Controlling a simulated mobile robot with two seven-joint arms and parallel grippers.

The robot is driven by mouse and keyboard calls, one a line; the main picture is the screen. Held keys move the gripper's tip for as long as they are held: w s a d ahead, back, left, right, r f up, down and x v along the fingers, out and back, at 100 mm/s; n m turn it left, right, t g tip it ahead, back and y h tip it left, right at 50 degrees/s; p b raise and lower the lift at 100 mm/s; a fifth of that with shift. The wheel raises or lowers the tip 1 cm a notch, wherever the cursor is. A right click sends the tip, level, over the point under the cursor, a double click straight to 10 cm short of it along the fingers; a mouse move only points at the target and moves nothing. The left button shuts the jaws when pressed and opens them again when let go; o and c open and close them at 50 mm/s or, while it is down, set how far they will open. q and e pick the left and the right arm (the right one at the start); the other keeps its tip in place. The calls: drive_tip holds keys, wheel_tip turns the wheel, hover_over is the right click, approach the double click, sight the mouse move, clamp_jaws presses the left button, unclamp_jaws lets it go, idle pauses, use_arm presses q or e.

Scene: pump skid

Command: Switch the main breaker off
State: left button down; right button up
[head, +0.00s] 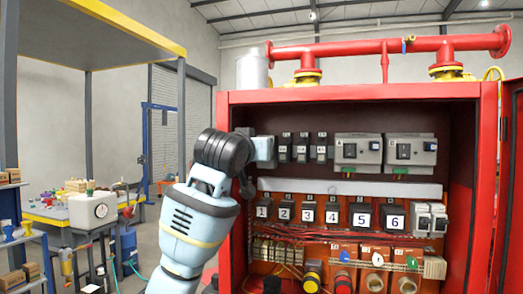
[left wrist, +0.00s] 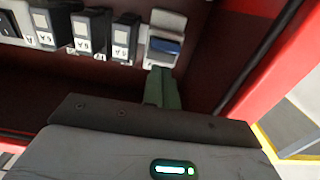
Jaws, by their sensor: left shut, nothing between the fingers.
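The main breaker is a pale grey block with a dark blue toggle. In the left wrist view the main breaker (left wrist: 165,46) is at the top centre, at the end of a row of black breakers. In the head view the grey block (head: 265,148) at the left end of the upper row appears to be it, partly covered by my left arm. My left gripper (left wrist: 160,76) is shut and empty, its greenish fingers pointing at the breaker just beside the toggle. I cannot tell whether they touch it. The head view hides the fingertips. My right gripper is in neither view.
The red cabinet (head: 350,96) stands open, its side wall close to the breaker. Black breakers (head: 301,147) sit beside it, with larger grey units (head: 358,151) farther right. A numbered row (head: 309,212) lies below. Red pipes (head: 385,48) run above. A workbench stands left.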

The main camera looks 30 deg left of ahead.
use_arm(q)
drive_tip(key=v, duration=0.6)
drive_tip(key=shift+r, duration=0.25)
drive_tip(key=shift+s, duration=0.1)
idle(0.6)
